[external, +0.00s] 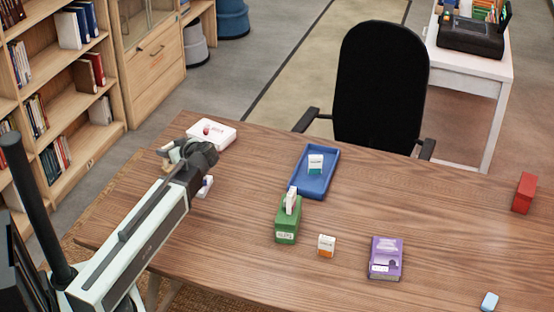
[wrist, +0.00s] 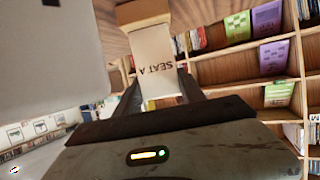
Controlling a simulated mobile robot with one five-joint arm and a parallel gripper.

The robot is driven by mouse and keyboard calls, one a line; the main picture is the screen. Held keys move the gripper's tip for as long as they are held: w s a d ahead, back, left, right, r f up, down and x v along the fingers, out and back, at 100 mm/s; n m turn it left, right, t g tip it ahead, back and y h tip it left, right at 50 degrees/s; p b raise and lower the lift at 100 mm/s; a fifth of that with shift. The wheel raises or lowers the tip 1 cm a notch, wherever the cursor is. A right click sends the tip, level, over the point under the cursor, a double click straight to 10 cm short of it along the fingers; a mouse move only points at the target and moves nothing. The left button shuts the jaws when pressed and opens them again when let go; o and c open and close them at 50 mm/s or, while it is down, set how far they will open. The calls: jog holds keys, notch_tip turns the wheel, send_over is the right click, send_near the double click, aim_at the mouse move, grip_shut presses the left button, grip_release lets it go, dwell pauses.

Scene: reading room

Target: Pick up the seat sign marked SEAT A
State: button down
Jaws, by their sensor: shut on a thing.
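The seat sign marked SEAT A (wrist: 160,62) is a white card with a tan-brown base (wrist: 142,12). In the wrist view it stands between the two dark fingers of my gripper (wrist: 160,90), which is shut on it. Its lettering faces the camera and appears turned over. In the external view my gripper (external: 178,153) is at the left end of the wooden table, and the held sign is mostly hidden there. I cannot tell its height above the table.
On the wooden table (external: 370,215) are a white box (external: 211,133), a blue tray (external: 322,187) with a small sign (external: 315,163), a green box (external: 287,226), an orange-and-white sign (external: 326,245), a purple book (external: 385,258) and a red box (external: 524,193). A small sign (external: 205,187) is beside my arm.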

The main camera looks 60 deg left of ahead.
notch_tip(320, 180, up, 10)
jog(key=p, duration=1)
jog(key=shift+r, duration=0.15)
jog(key=shift+f, duration=0.2)
